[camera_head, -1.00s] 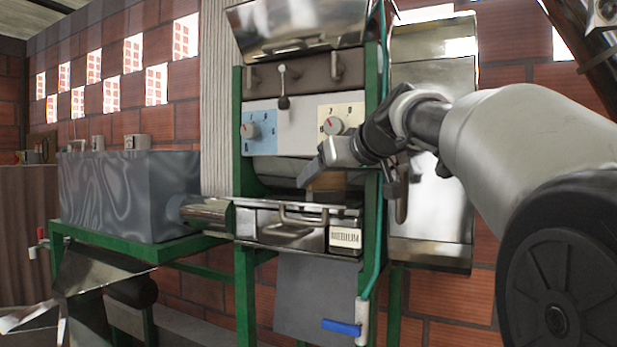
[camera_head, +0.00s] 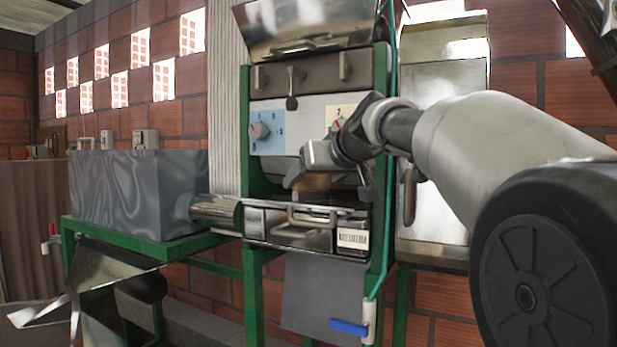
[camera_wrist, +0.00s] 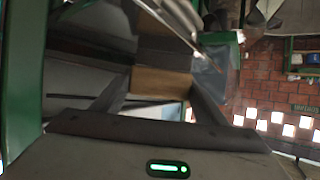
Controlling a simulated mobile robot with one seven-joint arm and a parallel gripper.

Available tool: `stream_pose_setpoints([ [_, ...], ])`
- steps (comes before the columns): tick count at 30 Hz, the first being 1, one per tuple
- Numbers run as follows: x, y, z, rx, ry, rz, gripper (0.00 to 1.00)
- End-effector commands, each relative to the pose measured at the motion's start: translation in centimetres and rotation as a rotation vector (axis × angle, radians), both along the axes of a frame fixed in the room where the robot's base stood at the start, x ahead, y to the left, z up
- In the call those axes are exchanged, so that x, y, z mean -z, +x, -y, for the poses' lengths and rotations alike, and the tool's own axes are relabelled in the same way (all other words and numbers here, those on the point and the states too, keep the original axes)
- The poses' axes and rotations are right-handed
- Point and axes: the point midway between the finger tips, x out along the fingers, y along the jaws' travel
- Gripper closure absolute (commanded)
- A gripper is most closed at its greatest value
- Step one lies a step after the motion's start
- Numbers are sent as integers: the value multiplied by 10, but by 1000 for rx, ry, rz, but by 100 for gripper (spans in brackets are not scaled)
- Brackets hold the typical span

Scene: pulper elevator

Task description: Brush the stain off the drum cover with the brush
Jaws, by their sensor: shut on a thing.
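My gripper (camera_head: 306,172) is in front of the green-framed machine, just below its control panel. It is shut on the brush, a tan-brown block (camera_wrist: 162,82) between the two fingers in the wrist view. Part of the brush (camera_head: 314,183) shows under the fingers in the head view. The grey curved surface (camera_head: 275,178) behind and beside the gripper, under the panel, looks like the drum cover. The gripper and brush hide part of it. I cannot make out the stain, nor whether the brush touches the cover.
The control panel (camera_head: 300,122) with knobs is just above my gripper. A metal tray with a handle (camera_head: 290,222) lies below it. Green posts (camera_head: 247,160) stand at both sides of the opening. A grey tank (camera_head: 140,195) stands to the left.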

Motion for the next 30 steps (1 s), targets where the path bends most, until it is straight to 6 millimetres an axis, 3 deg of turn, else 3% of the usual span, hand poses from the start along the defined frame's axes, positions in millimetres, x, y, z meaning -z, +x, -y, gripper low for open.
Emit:
stream_pose_setpoints([
  [21,2,22,-35,-2,0,-2,52],
  [30,3,23,-36,-1,-1,-3,52],
])
